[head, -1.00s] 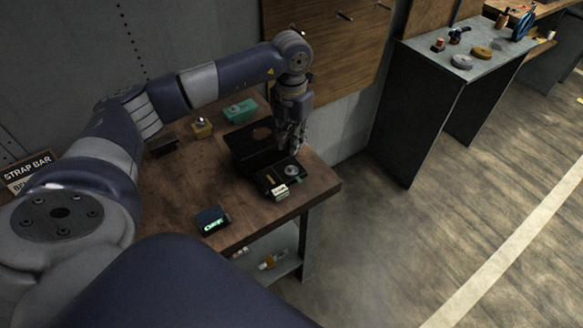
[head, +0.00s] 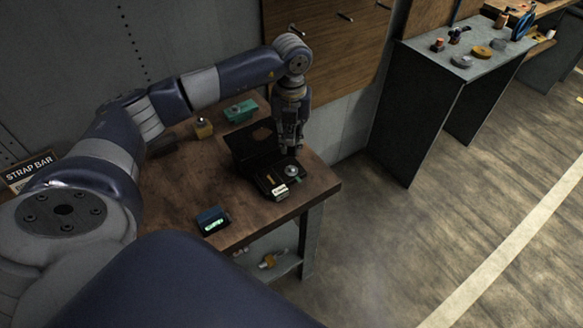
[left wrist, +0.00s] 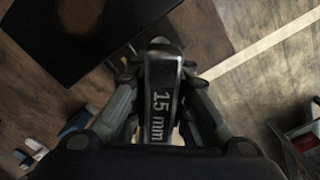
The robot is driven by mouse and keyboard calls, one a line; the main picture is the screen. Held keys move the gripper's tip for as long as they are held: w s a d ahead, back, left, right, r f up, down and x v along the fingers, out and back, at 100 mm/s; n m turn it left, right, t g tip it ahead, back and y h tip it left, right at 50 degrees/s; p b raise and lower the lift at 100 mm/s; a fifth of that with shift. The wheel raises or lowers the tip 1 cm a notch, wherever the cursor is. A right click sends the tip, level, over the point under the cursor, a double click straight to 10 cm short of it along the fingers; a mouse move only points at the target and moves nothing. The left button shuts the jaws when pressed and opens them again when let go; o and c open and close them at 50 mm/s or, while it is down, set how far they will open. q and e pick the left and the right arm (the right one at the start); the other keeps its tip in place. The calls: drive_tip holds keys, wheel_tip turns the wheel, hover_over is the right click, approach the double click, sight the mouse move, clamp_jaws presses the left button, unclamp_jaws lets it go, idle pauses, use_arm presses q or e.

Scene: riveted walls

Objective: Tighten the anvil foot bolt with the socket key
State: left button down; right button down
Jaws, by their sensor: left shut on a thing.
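In the left wrist view the gripper (left wrist: 160,78) is shut on a dark key marked "15 mm" (left wrist: 160,100), held between both fingers. The key's lower end is hard to make out in the head view. A round silver piece (head: 291,170) shows in the case just below the fingers. I cannot pick out the anvil foot bolt in either view. My right gripper is not in view.
On the bench (head: 170,205) stand a teal block (head: 240,110), a small yellow-based object (head: 203,128) and a small box with a lit display (head: 212,220). A second table (head: 470,65) with several items stands at the back right.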

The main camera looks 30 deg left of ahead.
use_arm(q)
drive_tip(key=n+p, duration=0.1)
drive_tip(key=n, duration=0.3)
drive_tip(key=shift+r+n, duration=0.1)
drive_tip(key=shift+n, duration=0.9)
drive_tip(key=n+p, duration=0.1)
drive_tip(key=n, duration=0.1)
drive_tip(key=shift+n, duration=0.4)
drive_tip(key=shift+n+p, duration=0.35)
drive_tip(key=shift+n, duration=0.65)
drive_tip(key=shift+d, duration=0.1)
